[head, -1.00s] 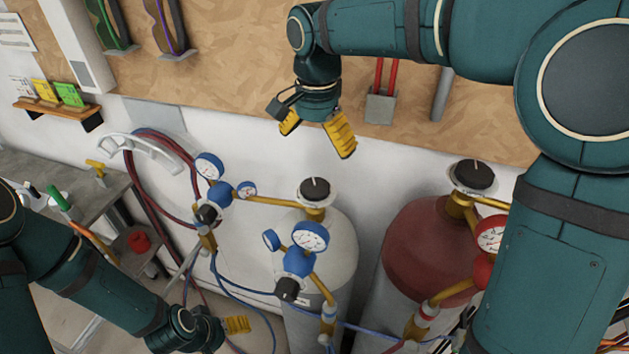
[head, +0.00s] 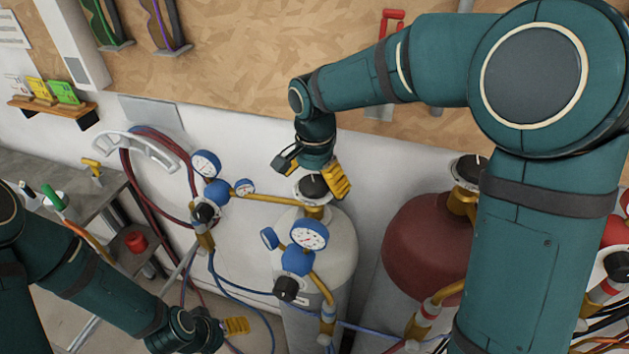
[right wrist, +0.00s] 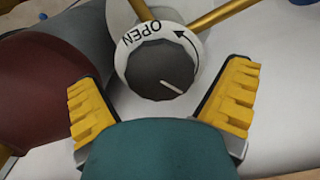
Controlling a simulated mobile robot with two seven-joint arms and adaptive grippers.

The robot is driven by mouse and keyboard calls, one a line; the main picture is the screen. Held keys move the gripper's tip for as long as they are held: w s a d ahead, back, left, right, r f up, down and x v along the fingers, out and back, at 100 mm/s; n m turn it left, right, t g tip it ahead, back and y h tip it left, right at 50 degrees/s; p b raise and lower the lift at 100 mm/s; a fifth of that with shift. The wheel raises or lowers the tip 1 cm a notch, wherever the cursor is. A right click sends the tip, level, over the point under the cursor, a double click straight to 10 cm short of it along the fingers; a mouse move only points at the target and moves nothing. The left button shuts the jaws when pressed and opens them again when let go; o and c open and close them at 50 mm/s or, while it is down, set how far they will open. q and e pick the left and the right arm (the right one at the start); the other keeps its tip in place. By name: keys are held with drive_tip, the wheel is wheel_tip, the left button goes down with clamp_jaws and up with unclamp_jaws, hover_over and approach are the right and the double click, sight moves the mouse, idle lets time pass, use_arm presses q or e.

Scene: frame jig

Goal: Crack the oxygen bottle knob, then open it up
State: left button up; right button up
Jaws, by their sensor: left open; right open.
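The white oxygen bottle (head: 338,240) stands in the middle of the head view. Its black knob (head: 314,187) sits on top on a brass valve, over a white collar. In the right wrist view the knob (right wrist: 160,70) shows a white pointer line, and the collar reads OPEN with a curved arrow. My right gripper (head: 322,186) is open at the knob, its yellow fingers on either side in the wrist view, with the knob ahead between the tips. Contact cannot be told. My left gripper (head: 236,326) is open and empty, low at the left, away from the bottle.
A dark red bottle (head: 420,235) stands right of the white one, partly behind my right arm. Blue regulators with gauges (head: 309,235) and brass pipes crowd the white bottle's front. A hose coil (head: 135,165) hangs on the wall. A grey bench (head: 65,170) is at the left.

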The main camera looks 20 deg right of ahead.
drive_tip(key=c, duration=1.2)
drive_tip(key=shift+c, duration=0.2)
